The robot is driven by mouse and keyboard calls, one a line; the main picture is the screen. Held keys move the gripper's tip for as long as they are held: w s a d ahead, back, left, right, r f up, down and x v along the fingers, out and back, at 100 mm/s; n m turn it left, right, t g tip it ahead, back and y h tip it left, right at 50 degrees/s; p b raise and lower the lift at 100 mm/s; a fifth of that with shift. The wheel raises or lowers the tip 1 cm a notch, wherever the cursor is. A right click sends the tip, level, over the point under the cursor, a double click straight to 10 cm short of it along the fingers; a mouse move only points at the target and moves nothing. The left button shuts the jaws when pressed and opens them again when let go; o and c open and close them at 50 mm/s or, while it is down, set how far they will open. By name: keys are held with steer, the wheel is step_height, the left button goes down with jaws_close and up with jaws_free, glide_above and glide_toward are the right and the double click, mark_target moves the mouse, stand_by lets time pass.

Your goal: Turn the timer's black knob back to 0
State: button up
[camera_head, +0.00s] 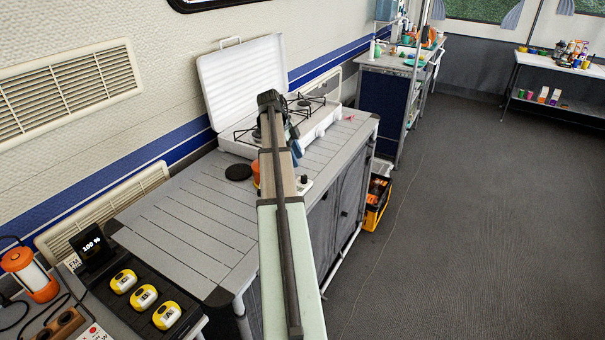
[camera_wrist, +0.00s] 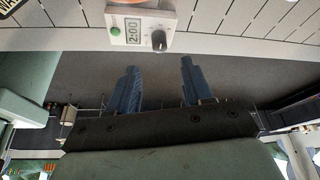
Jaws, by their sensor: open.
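The white timer (camera_wrist: 140,25) is at the top of the wrist view, at the edge of the slatted grey table. Its display reads 2:00, with a green button at the left and the black knob (camera_wrist: 158,40) at the right. My gripper (camera_wrist: 158,82) is open and empty. Its two blue fingers are apart, and the knob lies ahead of the gap between them, not touching them. In the head view the timer (camera_head: 305,185) shows partly beside my arm, which hides much of it and most of the gripper.
A white camp stove (camera_head: 311,118) with its lid raised stands behind on the table (camera_head: 190,225). A black round disc (camera_head: 238,172) and a partly hidden orange item (camera_head: 256,170) lie left of my arm. The floor (camera_head: 460,220) at the right is clear.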

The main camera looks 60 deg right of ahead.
mark_target(304, 176)
steer(key=x, duration=0.7)
steer(key=shift+s+f, duration=0.1)
steer(key=shift+f, duration=0.05)
jaws_close()
stand_by(0.3)
